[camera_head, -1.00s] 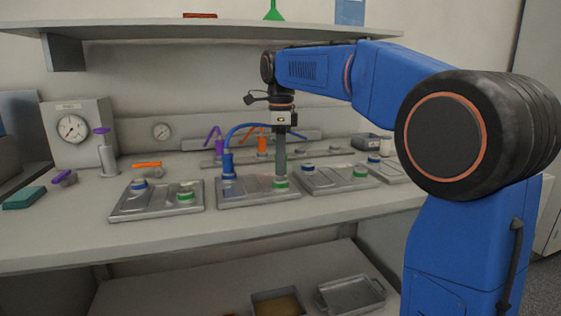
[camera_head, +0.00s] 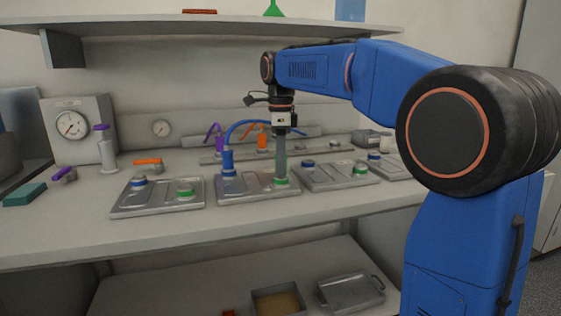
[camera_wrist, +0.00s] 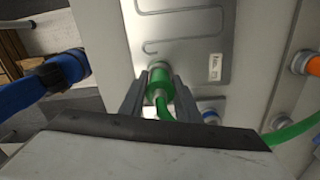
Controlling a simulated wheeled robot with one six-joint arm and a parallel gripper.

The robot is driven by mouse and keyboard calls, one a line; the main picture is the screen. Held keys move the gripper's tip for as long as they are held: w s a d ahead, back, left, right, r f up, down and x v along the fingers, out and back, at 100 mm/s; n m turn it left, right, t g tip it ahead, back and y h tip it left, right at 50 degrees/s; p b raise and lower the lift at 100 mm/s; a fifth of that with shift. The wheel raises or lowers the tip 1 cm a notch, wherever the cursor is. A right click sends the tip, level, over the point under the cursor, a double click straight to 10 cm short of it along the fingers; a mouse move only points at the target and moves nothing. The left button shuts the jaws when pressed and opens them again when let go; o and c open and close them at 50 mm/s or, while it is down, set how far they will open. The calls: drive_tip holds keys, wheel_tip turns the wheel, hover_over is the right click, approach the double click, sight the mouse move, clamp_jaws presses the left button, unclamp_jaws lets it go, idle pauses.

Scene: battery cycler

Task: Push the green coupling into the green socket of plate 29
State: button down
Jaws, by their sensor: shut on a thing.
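My gripper (camera_wrist: 156,100) is shut on the green coupling (camera_wrist: 160,86), with a dark finger on either side of it. A green hose (camera_wrist: 165,108) runs from the coupling. In the head view my gripper (camera_head: 281,160) points down over the front right of the middle plate (camera_head: 248,187). The green-ringed socket (camera_head: 281,181) is directly below it. Whether the coupling is fully seated cannot be told. In the wrist view the plate (camera_wrist: 180,60) has a small label (camera_wrist: 215,67), too blurred to read surely. A blue coupling (camera_head: 227,160) stands upright on the plate's blue socket.
Similar plates lie left (camera_head: 158,198) and right (camera_head: 340,177), with blue and green sockets. Purple and orange hoses (camera_head: 263,138) stand on a strip behind. A gauge box (camera_head: 78,130) stands at the back left. A shelf (camera_head: 180,30) hangs above. The bench front is clear.

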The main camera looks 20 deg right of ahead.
drive_tip(key=shift+f, duration=0.3)
drive_tip(key=c, duration=0.8)
unclamp_jaws()
drive_tip(key=shift+c, duration=0.2)
wheel_tip(320, 180, up, 16)
drive_tip(key=s+d+f+n+t, duration=0.1)
drive_tip(key=s+d+f+n, duration=0.1)
drive_tip(key=s+f+n, duration=0.55)
drive_tip(key=s+d+f+n+t, duration=0.1)
drive_tip(key=s+d+f+n, duration=0.3)
drive_tip(key=s, duration=0.6)
drive_tip(key=s+f+n+t, duration=0.1)
drive_tip(key=s+f+n, duration=0.3)
drive_tip(key=s+f, duration=0.4)
drive_tip(key=s+d+f+n+t, duration=0.1)
drive_tip(key=s+f+n, duration=0.4)
drive_tip(key=f, duration=1.1)
drive_tip(key=s, duration=0.3)
drive_tip(key=shift+f+t, duration=0.35)
drive_tip(key=shift+t, duration=0.05)
